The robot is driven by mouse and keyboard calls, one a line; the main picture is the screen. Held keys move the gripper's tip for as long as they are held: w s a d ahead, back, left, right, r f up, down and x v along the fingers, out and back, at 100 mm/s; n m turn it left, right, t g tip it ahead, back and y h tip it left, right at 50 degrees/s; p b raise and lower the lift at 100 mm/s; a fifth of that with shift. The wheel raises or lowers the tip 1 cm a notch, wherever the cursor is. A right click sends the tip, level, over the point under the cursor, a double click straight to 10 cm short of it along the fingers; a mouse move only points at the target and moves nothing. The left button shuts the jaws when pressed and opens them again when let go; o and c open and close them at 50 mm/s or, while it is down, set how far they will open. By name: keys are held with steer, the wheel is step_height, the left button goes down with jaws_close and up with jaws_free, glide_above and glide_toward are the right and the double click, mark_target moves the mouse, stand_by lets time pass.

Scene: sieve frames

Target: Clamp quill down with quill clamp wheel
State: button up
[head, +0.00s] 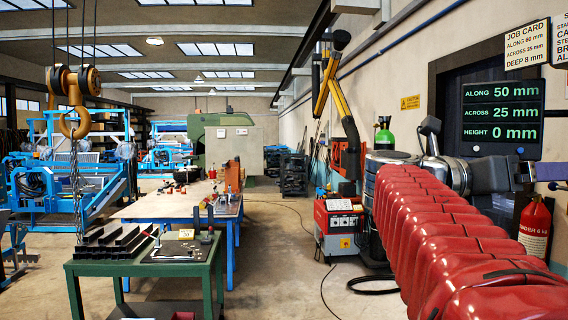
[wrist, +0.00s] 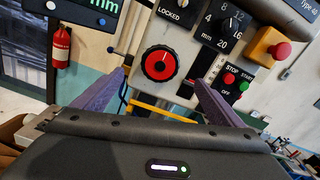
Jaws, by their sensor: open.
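In the wrist view a round red wheel with a black ribbed rim (wrist: 160,63) sits on the pale machine head. I take it for the quill clamp wheel. A black plate marked LOCKED (wrist: 172,12) is above it. My gripper (wrist: 160,80) is open, its purple fingers apart on the left and right below the wheel; I cannot tell whether either touches it. Nothing is held between them. The quill is not clearly seen. In the head view the wheel cannot be made out.
Beside the wheel are a numbered mm dial (wrist: 226,30), start and stop buttons (wrist: 237,80) and a red emergency button (wrist: 270,48). A readout (head: 502,115) shows along 50, across 25, height 0 mm. A green bench (head: 150,262) holds dark bars.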

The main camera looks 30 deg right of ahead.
steer(key=shift+x, duration=6.65)
steer(key=shift+c, duration=0.3)
steer(key=c, duration=0.9)
steer(key=shift+s+a, duration=0.1)
steer(key=shift+a, duration=0.05)
steer(key=shift+c, duration=0.4)
steer(key=shift+m, duration=0.3)
